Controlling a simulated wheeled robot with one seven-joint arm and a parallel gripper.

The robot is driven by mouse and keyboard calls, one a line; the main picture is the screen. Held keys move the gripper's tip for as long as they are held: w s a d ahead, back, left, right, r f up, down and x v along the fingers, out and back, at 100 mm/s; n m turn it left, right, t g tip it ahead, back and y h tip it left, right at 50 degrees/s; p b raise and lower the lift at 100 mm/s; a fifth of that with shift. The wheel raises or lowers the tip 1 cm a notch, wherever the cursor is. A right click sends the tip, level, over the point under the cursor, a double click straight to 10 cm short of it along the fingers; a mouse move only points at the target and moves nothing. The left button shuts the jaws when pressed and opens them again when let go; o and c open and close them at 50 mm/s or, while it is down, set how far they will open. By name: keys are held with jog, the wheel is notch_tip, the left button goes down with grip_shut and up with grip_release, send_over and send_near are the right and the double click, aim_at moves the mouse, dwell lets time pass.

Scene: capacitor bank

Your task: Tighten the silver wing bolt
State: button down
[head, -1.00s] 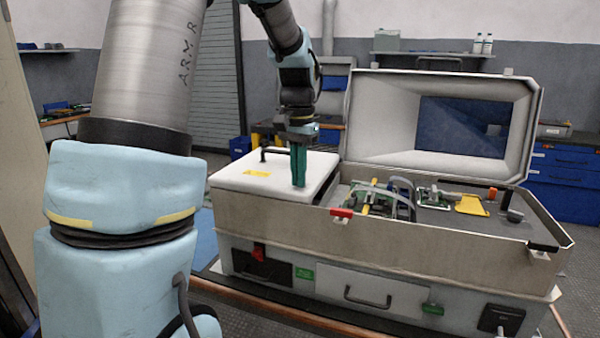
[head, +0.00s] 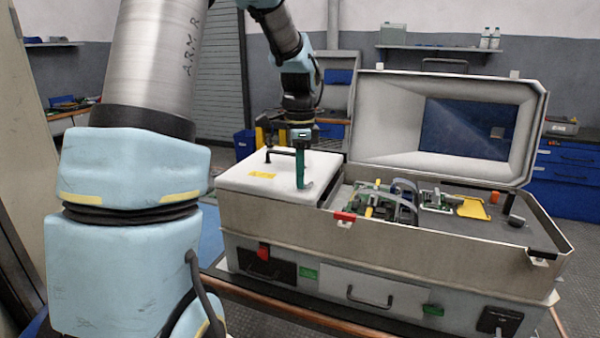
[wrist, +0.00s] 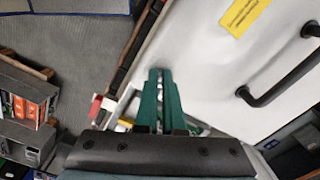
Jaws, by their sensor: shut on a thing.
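My gripper (head: 304,183) has long green fingers and points straight down at the right front part of the white cover (head: 240,182) on the left of the open case. In the wrist view the fingers (wrist: 159,78) lie close together, with only a narrow gap between them. They are shut on the silver wing bolt at the cover's edge. The bolt is small and hidden by the fingertips in both views, so I cannot see its wings or how deep it sits.
A black bar handle (head: 284,152) stands on the cover near a yellow label (head: 262,175). To the right, the open bay holds green boards and grey loops (head: 405,190). The case lid (head: 375,130) stands raised behind. A red latch (head: 345,216) is on the front rim.

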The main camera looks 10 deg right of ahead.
jog(key=m, duration=0.1)
jog(key=m+p, duration=0.1)
jog(key=m, duration=0.1)
jog(key=d+m+p, duration=0.1)
jog(key=m, duration=0.1)
jog(key=shift+w+r, duration=0.3)
jog(key=shift+m, duration=0.3)
jog(key=shift+f, duration=0.1)
jog(key=c, duration=1.1)
grip_release()
jog(key=shift+s, duration=0.15)
jog(key=shift+o, duration=0.4)
jog(key=shift+a+f, duration=0.1)
jog(key=shift+a, duration=0.05)
notch_tip(320, 180, up, 11)
jog(key=b, duration=0.2)
jog(key=shift+f, duration=0.1)
